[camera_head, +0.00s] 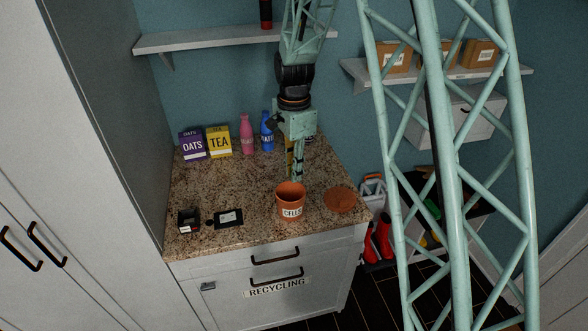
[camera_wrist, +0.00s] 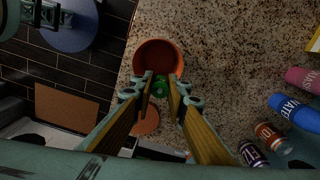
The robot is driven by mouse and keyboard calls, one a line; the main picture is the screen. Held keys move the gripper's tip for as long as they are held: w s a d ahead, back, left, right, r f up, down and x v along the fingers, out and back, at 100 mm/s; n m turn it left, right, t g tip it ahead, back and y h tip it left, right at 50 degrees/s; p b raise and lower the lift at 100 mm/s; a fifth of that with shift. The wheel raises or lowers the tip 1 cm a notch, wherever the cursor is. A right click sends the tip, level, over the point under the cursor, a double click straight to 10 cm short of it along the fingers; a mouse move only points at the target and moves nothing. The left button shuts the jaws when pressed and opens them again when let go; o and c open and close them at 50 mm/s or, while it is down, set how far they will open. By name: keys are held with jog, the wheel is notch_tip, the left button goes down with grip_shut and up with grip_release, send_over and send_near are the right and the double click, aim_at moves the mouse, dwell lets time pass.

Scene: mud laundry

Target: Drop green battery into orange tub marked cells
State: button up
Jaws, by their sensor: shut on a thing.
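The orange tub (camera_head: 290,206) with a white label reading CELLS stands upright on the speckled counter; its open mouth shows in the wrist view (camera_wrist: 146,46). My gripper (camera_head: 296,178) points down just above and behind the tub in the head view. In the wrist view my gripper (camera_wrist: 160,88) is shut on the green battery (camera_wrist: 161,86), held between the fingertips. The battery overlaps the tub's near rim in that view. In the head view I cannot make out the battery.
A flat round terracotta disc (camera_head: 340,200) lies right of the tub. A small dark device (camera_head: 189,220) and a black-framed card (camera_head: 228,217) lie left. An oats box (camera_head: 192,146), tea box (camera_head: 218,141), pink bottle (camera_head: 246,135) and blue bottle (camera_head: 267,132) stand behind.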

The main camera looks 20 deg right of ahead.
jog(key=shift+f, duration=0.2)
jog(key=o, duration=1)
jog(key=shift+c, duration=0.2)
jog(key=shift+r, duration=0.15)
notch_tip(320, 180, up, 10)
jog(key=shift+r, duration=0.85)
